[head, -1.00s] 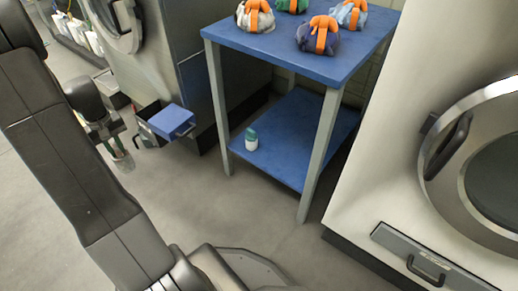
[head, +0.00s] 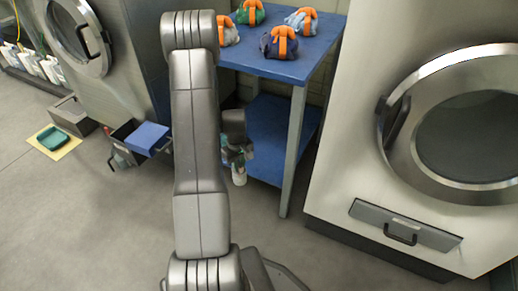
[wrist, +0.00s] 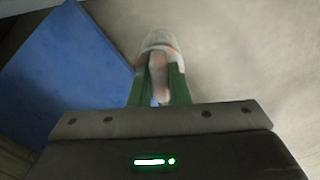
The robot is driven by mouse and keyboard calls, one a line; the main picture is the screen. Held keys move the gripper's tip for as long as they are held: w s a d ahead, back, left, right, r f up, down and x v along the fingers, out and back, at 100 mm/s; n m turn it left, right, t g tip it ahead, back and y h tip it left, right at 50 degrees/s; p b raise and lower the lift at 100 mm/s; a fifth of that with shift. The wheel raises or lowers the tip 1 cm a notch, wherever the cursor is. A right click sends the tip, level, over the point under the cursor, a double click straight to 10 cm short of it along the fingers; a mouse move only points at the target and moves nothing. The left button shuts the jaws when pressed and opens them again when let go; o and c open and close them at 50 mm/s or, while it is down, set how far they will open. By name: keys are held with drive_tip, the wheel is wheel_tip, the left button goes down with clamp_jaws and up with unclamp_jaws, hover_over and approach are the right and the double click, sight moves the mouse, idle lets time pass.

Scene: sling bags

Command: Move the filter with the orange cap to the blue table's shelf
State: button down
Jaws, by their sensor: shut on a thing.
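My gripper (head: 238,160) is shut on a pale, partly clear filter (head: 240,178), which hangs below it just in front of the blue table's lower shelf (head: 268,125). In the wrist view the filter (wrist: 160,42) sits between my gripper's green fingers (wrist: 158,85); it is blurred, with a faint orange-pink tint, and its cap is not clearly visible. The shelf (wrist: 60,80) fills the left of the wrist view, and the filter is over the grey floor beside its edge. My arm hides the left part of the shelf and table.
Several cloth bundles with orange straps, one dark blue (head: 279,43), sit on the blue tabletop (head: 290,70). A washer (head: 420,130) stands close on the right. An open drawer with a blue lid (head: 147,138) juts out left. The shelf's visible right part is clear.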

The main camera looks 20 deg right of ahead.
drive_tip(key=s+d+f, duration=0.3)
drive_tip(key=f, duration=0.1)
drive_tip(key=w+d+f+b, duration=0.3)
drive_tip(key=w+d+b, duration=0.2)
drive_tip(key=w+d, duration=0.6)
drive_tip(key=shift+w+d+n, duration=0.35)
drive_tip(key=shift+d+n, duration=0.05)
drive_tip(key=shift+d, duration=0.95)
drive_tip(key=shift+f, duration=0.1)
drive_tip(key=shift+f, duration=0.15)
drive_tip(key=c, duration=1.4)
unclamp_jaws()
drive_tip(key=shift+o, duration=0.2)
wheel_tip(320, 180, up, 8)
drive_tip(key=p, duration=0.2)
drive_tip(key=shift+p, duration=0.3)
